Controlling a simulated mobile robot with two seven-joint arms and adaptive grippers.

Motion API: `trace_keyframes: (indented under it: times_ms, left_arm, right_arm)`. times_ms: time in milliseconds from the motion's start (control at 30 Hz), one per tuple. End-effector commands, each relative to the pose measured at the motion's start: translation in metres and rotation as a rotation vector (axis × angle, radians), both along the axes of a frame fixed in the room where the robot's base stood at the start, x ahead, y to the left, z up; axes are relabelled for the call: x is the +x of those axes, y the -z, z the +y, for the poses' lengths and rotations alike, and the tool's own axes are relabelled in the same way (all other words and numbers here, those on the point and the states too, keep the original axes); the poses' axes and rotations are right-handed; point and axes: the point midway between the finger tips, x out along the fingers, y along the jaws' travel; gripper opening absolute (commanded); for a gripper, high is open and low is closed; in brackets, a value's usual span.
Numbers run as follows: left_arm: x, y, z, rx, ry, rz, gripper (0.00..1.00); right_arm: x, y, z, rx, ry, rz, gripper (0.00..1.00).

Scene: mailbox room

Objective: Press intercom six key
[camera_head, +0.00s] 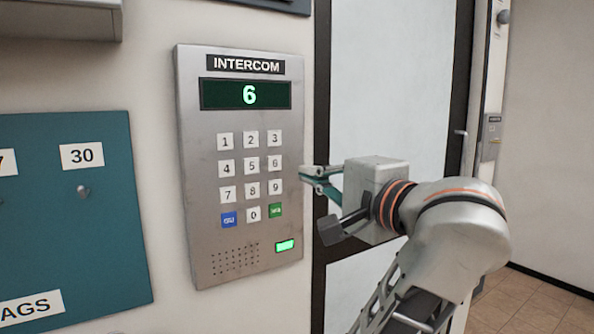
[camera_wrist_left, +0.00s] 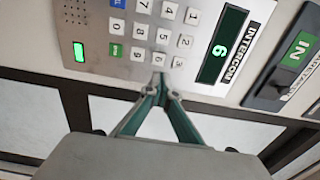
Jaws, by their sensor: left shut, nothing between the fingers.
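The intercom (camera_head: 190,130) is a grey metal panel on the wall with a white-key pad. Its dark display (camera_head: 249,95) shows a green 6, also readable in the left wrist view (camera_wrist_left: 220,50). The six key (camera_head: 274,162) is at the right end of the second row; in the left wrist view it is the key (camera_wrist_left: 158,58) just beyond my fingertips. My left gripper (camera_head: 303,173) is shut and empty, its tips in front of the panel's right edge, pointing at the keypad. In the head view a gap shows between tips and key. My right gripper is not in view.
A green-lit button (camera_head: 285,246) and speaker holes (camera_head: 235,261) are low on the panel. A dark-framed glass door (camera_head: 385,80) stands right of the intercom, behind my arm.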

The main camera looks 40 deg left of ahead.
Motion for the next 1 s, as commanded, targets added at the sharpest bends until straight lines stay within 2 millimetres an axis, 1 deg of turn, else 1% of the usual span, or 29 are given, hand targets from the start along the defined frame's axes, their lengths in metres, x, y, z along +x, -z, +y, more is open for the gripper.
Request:
trace_keyframes:
  times_ms: [33,100,300,500,833,933,1000]
  left_arm:
    - [-0.002,0.000,-0.007,-0.001,0.002,0.001,0.00]
    - [-0.005,0.000,-0.014,-0.001,0.002,0.001,0.00]
    - [-0.009,0.000,-0.022,0.000,0.000,0.001,0.00]
    - [-0.009,0.000,-0.022,0.001,0.000,0.000,0.00]
    - [-0.009,0.000,-0.022,0.001,0.000,0.000,0.00]
    - [-0.008,-0.002,-0.017,0.000,-0.003,0.000,0.00]
    - [-0.006,-0.005,-0.011,0.000,-0.009,0.002,0.00]
  right_arm:
    - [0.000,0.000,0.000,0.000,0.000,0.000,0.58]
    - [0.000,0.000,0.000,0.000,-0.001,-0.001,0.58]
    - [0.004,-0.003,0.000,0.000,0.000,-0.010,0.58]
    - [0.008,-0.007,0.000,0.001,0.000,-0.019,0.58]
    - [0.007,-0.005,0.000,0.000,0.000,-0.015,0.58]
    - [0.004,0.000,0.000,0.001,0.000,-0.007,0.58]
    - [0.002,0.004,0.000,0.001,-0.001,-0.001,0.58]
